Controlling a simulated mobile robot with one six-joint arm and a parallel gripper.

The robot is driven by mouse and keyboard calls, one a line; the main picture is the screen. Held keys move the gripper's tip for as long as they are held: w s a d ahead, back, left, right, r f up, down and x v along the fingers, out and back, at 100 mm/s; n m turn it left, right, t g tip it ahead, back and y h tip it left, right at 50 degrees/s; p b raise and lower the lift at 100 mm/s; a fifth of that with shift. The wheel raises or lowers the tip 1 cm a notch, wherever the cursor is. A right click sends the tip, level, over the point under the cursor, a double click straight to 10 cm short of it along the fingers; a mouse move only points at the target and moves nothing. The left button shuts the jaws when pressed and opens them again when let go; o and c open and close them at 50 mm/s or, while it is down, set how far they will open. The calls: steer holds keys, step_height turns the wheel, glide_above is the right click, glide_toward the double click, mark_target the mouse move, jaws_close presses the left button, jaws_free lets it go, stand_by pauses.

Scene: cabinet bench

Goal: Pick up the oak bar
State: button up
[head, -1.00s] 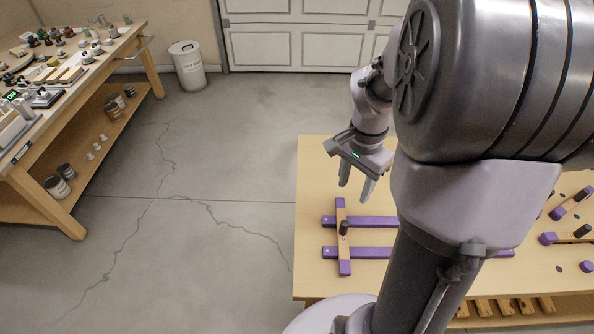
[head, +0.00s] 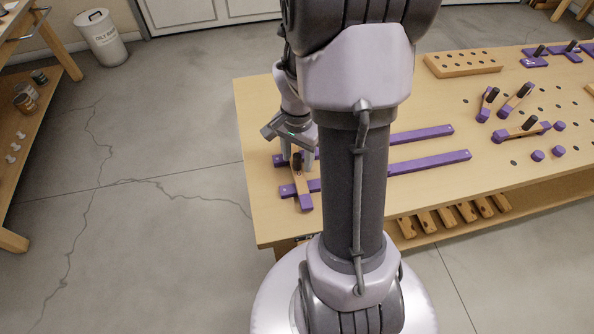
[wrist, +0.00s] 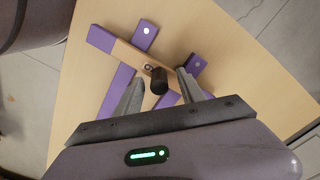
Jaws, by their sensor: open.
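The oak bar (head: 301,184) has purple ends and a black knob (head: 297,160). It lies across the left ends of two purple rails (head: 425,163) on the table. In the wrist view the bar (wrist: 128,54) runs diagonally, partly hidden near my fingers. My gripper (head: 296,161) is low over the bar. Its open fingers (wrist: 159,76) stand on either side of the knob in the wrist view. I cannot tell whether either finger touches the knob or bar. My arm hides part of the rails in the head view.
The light wooden table (head: 262,215) has a bare left end. To the right are several oak-and-purple pieces with black knobs (head: 522,130), loose purple blocks (head: 538,155) and a drilled oak block (head: 462,64). A white bin (head: 102,39) stands on the floor at the back left.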

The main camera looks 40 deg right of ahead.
steer(key=shift+r, duration=0.2)
jaws_close()
